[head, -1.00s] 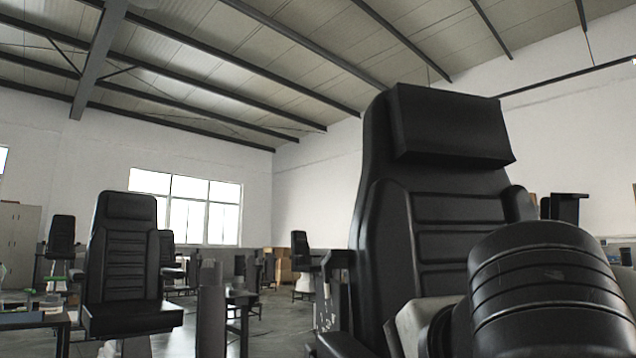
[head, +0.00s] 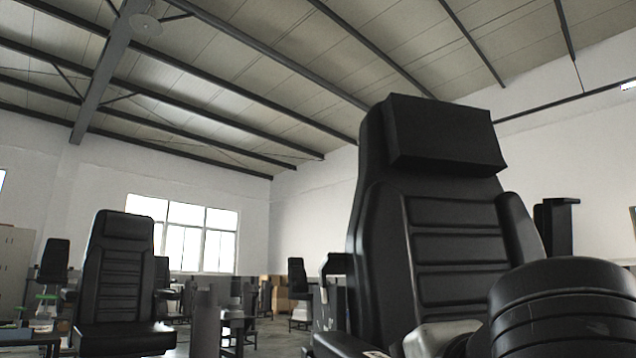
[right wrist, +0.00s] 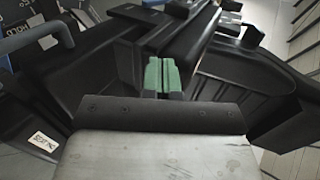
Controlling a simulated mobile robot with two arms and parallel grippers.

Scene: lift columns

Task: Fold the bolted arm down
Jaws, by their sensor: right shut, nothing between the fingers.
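A large black padded seat (head: 455,230) with a headrest stands close on the right in the head view. A black upright side piece (head: 522,228) rises along its right edge. I cannot tell for sure which part is the bolted arm. In the right wrist view my right gripper (right wrist: 162,76) shows green fingertips close together, shut and empty. They are over or against long black parts (right wrist: 190,45) of the seat; contact is unclear. A black seat part with a white label (right wrist: 42,142) lies at the left. My left gripper is out of view.
A second black seat (head: 120,265) stands at the left in the head view, with more seats and benches behind. A dark post with a flat top (head: 557,225) is behind the large seat. Open floor (head: 270,335) shows between the seats.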

